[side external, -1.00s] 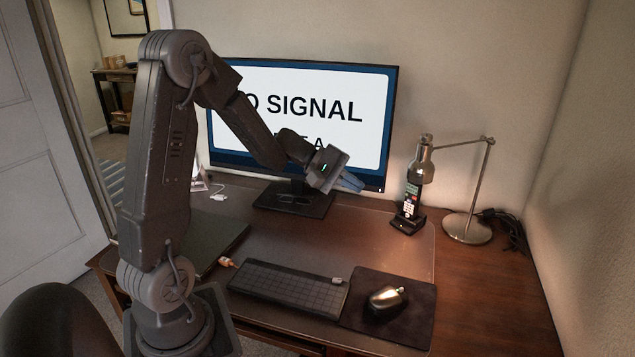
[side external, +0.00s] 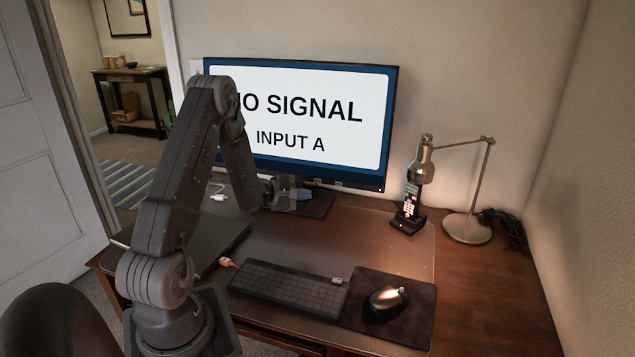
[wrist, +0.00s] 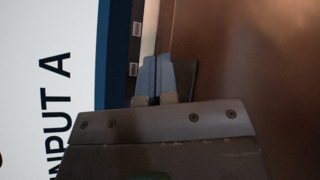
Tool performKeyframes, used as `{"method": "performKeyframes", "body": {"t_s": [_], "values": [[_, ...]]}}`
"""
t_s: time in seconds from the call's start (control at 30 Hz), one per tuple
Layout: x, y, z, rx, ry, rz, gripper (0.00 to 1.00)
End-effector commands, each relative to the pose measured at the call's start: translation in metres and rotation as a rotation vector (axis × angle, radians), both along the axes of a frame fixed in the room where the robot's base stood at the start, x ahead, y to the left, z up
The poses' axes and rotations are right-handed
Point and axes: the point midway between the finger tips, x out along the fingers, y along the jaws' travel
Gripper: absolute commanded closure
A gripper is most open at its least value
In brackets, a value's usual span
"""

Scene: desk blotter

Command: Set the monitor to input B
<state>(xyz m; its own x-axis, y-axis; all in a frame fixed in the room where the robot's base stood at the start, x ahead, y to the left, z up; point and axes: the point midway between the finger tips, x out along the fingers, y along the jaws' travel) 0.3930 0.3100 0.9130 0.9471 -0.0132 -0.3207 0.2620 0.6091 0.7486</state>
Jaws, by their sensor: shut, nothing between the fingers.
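The monitor (side external: 296,143) stands at the back of the desk and its screen reads "NO SIGNAL" and "INPUT A". In the wrist view, the monitor (wrist: 47,110) appears turned sideways at the left, with a blue border and dark lower bezel. Two small pale squares, the upper tag (wrist: 137,29) and the lower tag (wrist: 133,69), sit along that bezel; their markings are too small to read. My gripper (side external: 302,193) is low in front of the monitor stand, under the screen. Its blue fingertips (wrist: 157,62) are shut together and empty, beside the lower tag; contact cannot be told.
A keyboard (side external: 288,287) and a mouse (side external: 386,299) on a dark pad (side external: 415,318) lie at the front. A phone (side external: 410,205) and a lamp (side external: 467,229) stand at the right. A dark flat object (side external: 215,247) lies beside my arm. The blotter's middle is clear.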

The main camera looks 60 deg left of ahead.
Motion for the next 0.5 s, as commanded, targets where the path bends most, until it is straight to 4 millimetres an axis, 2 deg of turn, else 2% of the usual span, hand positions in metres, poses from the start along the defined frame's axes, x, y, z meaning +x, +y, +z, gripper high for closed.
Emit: {"method": "performKeyframes", "body": {"t_s": [0.27,0.5], "values": [[0.006,0.005,-0.001,0.0,-0.001,-0.002,1.0],[0.027,0.026,-0.005,0.001,-0.001,-0.003,1.0]]}}
